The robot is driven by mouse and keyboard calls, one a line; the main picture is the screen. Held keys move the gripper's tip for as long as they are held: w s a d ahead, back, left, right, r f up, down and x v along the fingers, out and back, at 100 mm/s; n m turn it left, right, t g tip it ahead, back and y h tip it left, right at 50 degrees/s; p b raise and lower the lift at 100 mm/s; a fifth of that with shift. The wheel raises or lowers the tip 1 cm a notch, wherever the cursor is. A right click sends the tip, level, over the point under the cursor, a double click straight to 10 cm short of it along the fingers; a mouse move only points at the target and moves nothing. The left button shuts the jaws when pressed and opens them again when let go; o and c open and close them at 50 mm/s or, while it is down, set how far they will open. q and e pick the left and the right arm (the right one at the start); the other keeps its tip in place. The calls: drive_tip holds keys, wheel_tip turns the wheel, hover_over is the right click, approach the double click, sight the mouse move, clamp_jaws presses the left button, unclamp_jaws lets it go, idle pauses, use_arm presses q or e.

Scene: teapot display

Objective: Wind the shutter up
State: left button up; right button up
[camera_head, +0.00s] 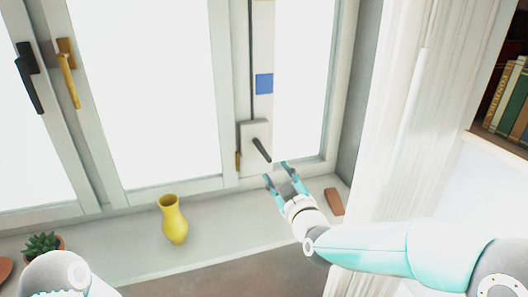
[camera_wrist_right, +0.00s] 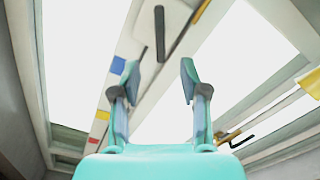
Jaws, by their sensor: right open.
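A white winder box (camera_head: 249,130) with a dark crank handle (camera_head: 261,150) is fixed on the window frame, right of centre in the head view. The handle slants down to the right. A pale strip with a blue mark (camera_head: 264,83) runs up above the box. My right gripper (camera_head: 276,172) is open and empty just below and right of the handle, apart from it. In the right wrist view the dark handle (camera_wrist_right: 160,33) shows beyond the open fingers (camera_wrist_right: 160,68), above the gap between them. My left gripper is out of view; only part of my left arm shows at bottom left.
A yellow vase (camera_head: 174,220) and a potted succulent (camera_head: 42,246) stand on the sill (camera_head: 110,243). A brown block (camera_head: 334,201) lies right of my right gripper. A white curtain (camera_head: 405,120) hangs at right, with books (camera_head: 515,105) beyond. Window handles (camera_head: 68,75) stick out at left.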

sight(265, 154)
drive_tip(key=p+x, duration=0.3)
drive_tip(key=x, duration=0.9)
drive_tip(key=shift+f, duration=0.15)
clamp_jaws()
